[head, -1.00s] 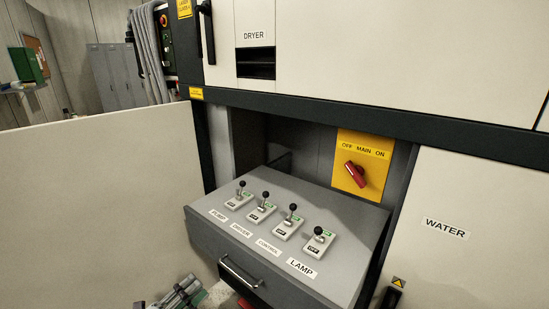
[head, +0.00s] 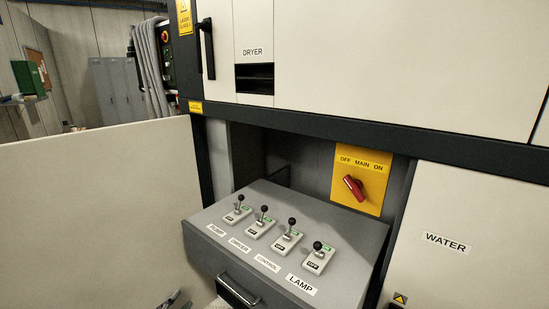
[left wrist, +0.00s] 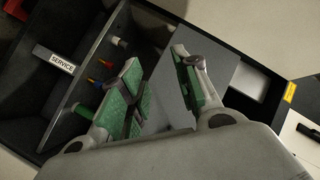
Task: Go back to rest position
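My left gripper (left wrist: 156,60) is open in the left wrist view, with green pads on both fingers and nothing held between them. Only a small tip of it (head: 174,299) shows at the bottom edge of the head view, left of the drawer handle (head: 238,288). My right gripper is not in view. The console (head: 210,236) carries a row of levers with black knobs, labelled down to LAMP. The red main switch (head: 354,188) sits on a yellow plate (head: 376,168) between OFF and ON.
In the left wrist view an open dark compartment with a SERVICE label (left wrist: 62,62) lies beyond the fingers, holding small coloured pieces. A pale panel (head: 90,210) stands at the left. The WATER panel (head: 447,260) stands at the right.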

